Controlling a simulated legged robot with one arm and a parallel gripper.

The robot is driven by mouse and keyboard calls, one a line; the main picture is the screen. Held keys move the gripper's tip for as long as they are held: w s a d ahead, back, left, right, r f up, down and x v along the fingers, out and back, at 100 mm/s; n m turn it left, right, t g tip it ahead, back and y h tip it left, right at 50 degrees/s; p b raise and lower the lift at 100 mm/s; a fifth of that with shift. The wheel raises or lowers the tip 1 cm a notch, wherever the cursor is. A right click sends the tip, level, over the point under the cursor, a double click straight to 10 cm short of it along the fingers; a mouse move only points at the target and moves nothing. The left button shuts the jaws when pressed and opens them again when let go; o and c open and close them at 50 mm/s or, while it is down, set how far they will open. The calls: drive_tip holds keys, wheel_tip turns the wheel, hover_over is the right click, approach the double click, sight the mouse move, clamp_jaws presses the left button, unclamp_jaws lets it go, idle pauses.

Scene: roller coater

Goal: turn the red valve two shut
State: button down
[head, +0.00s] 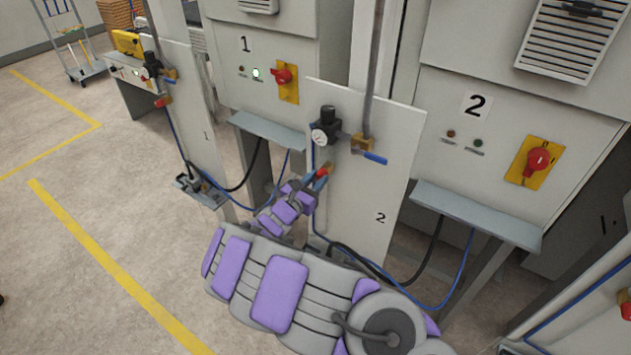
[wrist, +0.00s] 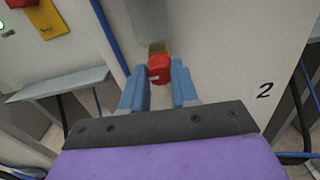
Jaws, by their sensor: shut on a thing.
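The red valve two (head: 321,172) sits low on the left edge of the white panel marked 2 (head: 352,215). In the wrist view the red valve (wrist: 159,69) lies between the blue fingers of my gripper (wrist: 160,86), with a brass fitting (wrist: 157,47) behind it. My gripper (head: 322,178) is shut on the valve. In the head view the fingers partly hide it. How far the valve is turned cannot be told.
Above the valve are a gauge (head: 320,135) and a blue-handled valve (head: 370,157). Cabinet 2 has a red switch (head: 538,160) on a yellow plate. Blue and black hoses hang below the panel. Open floor (head: 70,260) lies to the left.

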drive_tip(key=m+b, duration=0.2)
drive_tip(key=m, duration=0.1)
drive_tip(key=shift+f+m+b, duration=0.1)
drive_tip(key=shift+m+b, duration=0.2)
drive_tip(key=shift+b, duration=0.05)
drive_tip(key=m+b, duration=0.2)
drive_tip(key=m, duration=0.2)
drive_tip(key=shift+m, duration=0.3)
drive_tip(key=m, duration=0.4)
drive_tip(key=shift+m+b, duration=0.3)
drive_tip(key=shift+f+m, duration=0.15)
drive_tip(key=shift+m, duration=2.05)
drive_tip(key=shift+s, duration=0.1)
drive_tip(key=c, duration=1.1)
unclamp_jaws()
drive_tip(key=shift+f, duration=0.1)
drive_tip(key=shift+c, duration=0.2)
drive_tip(key=o, duration=0.3)
drive_tip(key=shift+r, duration=0.2)
